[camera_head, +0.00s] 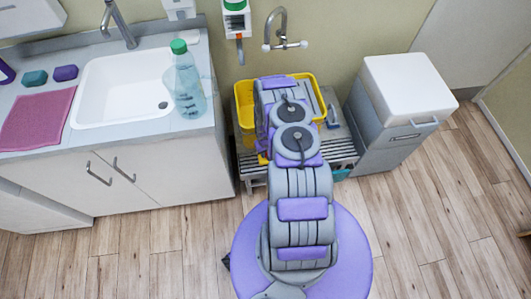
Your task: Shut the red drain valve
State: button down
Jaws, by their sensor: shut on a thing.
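I cannot make out a red drain valve for certain. A small orange-red part (239,37) sits under a white wall unit with a green top, and I cannot tell whether it is a valve. My arm reaches forward over the yellow tub (242,92) and bends down at its far end. My gripper is hidden behind my own arm links, so what it holds does not show. The tub stands on a grey slatted stand (340,150), and my arm covers much of both.
A wall tap (281,28) hangs above the tub. To the left is a counter with a white sink (115,95) and a green-capped bottle (187,82). A grey bin with a white lid (408,85) stands to the right. The wooden floor at the front right is clear.

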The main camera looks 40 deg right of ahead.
jog(key=shift+n+p, duration=0.3)
jog(key=shift+p, duration=0.1)
jog(key=shift+r+n+p, duration=0.1)
jog(key=shift+n+p, duration=0.75)
jog(key=shift+n, duration=0.05)
jog(key=shift+n+p, duration=0.6)
jog(key=shift+n, duration=0.3)
jog(key=n+p, duration=0.1)
jog(key=n, duration=0.2)
jog(key=shift+n, duration=0.3)
jog(key=n, duration=0.4)
jog(key=shift+f+n, duration=0.2)
jog(key=shift+n, duration=0.1)
jog(key=n, duration=0.4)
jog(key=shift+n, duration=0.4)
